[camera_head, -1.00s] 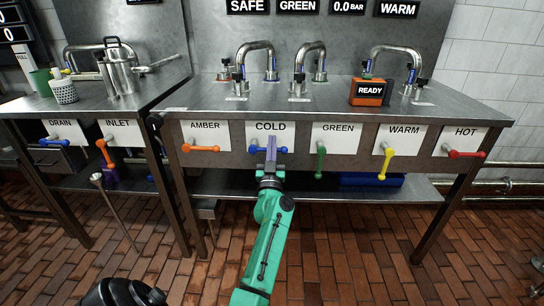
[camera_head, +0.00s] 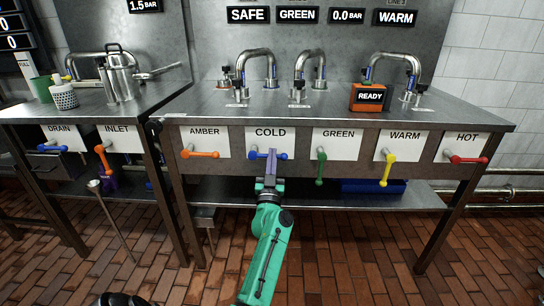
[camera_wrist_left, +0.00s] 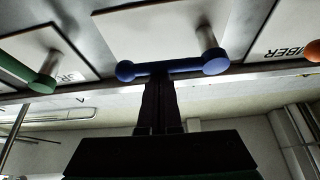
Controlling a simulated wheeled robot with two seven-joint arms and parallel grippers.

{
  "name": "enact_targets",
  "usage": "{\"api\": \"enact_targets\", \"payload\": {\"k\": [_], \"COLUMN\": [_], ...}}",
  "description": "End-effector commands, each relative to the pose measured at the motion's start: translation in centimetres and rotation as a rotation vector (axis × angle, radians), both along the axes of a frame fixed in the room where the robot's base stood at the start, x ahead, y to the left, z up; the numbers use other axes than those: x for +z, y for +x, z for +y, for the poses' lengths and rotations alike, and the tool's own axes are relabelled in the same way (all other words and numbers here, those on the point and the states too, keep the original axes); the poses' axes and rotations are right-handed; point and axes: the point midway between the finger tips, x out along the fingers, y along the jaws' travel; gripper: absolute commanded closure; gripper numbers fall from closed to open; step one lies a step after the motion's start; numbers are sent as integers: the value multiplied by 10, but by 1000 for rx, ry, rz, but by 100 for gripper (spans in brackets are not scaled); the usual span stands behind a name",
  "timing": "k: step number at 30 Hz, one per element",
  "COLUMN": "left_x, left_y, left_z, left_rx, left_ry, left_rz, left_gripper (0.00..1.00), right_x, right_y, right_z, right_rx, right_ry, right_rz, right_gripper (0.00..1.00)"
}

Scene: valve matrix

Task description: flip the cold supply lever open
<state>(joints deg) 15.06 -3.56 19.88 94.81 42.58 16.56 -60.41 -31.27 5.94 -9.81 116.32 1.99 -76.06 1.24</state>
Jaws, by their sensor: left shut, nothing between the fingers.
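The cold supply lever (camera_head: 257,155) is a blue handle under the COLD label (camera_head: 270,134) on the table front. It lies horizontal. In the left wrist view the blue lever (camera_wrist_left: 185,66) crosses just beyond the fingertips, with a round hub at its right end and a knob at its left. My left gripper (camera_head: 271,157) is at the middle of the lever, its fingers shut with nothing between them. The dark fingers (camera_wrist_left: 160,88) reach up to the lever from below; I cannot tell whether they touch it. My right gripper is not in view.
An orange AMBER lever (camera_head: 200,154) sits to the left, horizontal. A green lever (camera_head: 320,167) and yellow WARM lever (camera_head: 387,168) hang down to the right, with a red HOT lever (camera_head: 466,159) beyond. A lower shelf (camera_head: 310,196) runs beneath.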

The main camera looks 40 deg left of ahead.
Motion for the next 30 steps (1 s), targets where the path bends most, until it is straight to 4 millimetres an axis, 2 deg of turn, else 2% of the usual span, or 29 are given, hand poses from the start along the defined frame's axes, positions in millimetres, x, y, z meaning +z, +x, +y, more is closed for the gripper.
{"api": "enact_targets", "payload": {"k": [9, 17, 30], "left_x": [-5, -15, -39], "left_y": [0, 0, -6], "left_z": [0, 0, 8], "left_rx": [-1, -1, -1], "left_ry": [60, 203, 535], "left_rz": [49, 159, 412], "left_gripper": [100, 100, 100], "right_x": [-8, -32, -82], "right_y": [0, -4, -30], "right_z": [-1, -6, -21], "right_rx": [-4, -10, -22], "right_ry": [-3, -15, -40], "right_rz": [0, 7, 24], "right_gripper": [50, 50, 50]}}
